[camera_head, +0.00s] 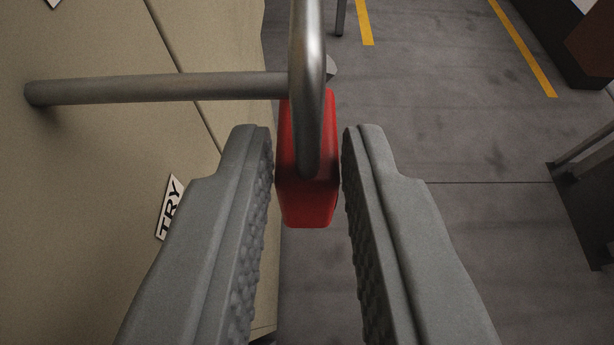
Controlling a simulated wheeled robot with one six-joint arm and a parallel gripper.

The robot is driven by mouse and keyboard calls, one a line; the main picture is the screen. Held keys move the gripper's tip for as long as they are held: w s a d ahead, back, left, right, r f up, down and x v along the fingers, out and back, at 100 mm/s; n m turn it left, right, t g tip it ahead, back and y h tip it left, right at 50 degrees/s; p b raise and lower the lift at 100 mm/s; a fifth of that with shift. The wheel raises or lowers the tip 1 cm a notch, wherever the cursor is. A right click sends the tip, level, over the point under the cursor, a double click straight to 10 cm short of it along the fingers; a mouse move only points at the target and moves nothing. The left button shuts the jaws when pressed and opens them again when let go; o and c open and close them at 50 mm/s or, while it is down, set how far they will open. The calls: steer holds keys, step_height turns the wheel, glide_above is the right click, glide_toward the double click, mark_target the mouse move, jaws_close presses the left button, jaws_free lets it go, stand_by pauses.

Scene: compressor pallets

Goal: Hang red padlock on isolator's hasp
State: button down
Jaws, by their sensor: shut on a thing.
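The red padlock (307,205) is between the two grey fingers of my gripper (308,150), which is shut on its body. Its steel shackle (306,60) points up and is seen nearly edge-on; its top is cut off by the picture edge. A grey round bar (160,88) sticks out to the right from the beige panel on the left and looks like the isolator's hasp. The shackle crosses in front of the bar near its tip, which shows just to the right. I cannot tell whether the bar passes through the shackle or lies behind it.
The beige panel (80,200) fills the left side and carries a label reading "TRY" (170,207) by my left finger. Grey floor with yellow lines (522,45) lies below right. Dark structures (590,215) stand at the right edge.

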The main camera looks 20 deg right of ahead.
steer(key=shift+w+a+f, duration=0.2)
steer(key=shift+a, duration=0.25)
steer(key=shift+w+a+f, duration=0.15)
steer(key=shift+a, duration=0.25)
stand_by(0.3)
steer(key=c, duration=1.2)
jaws_free()
steer(key=shift+s+a, duration=0.1)
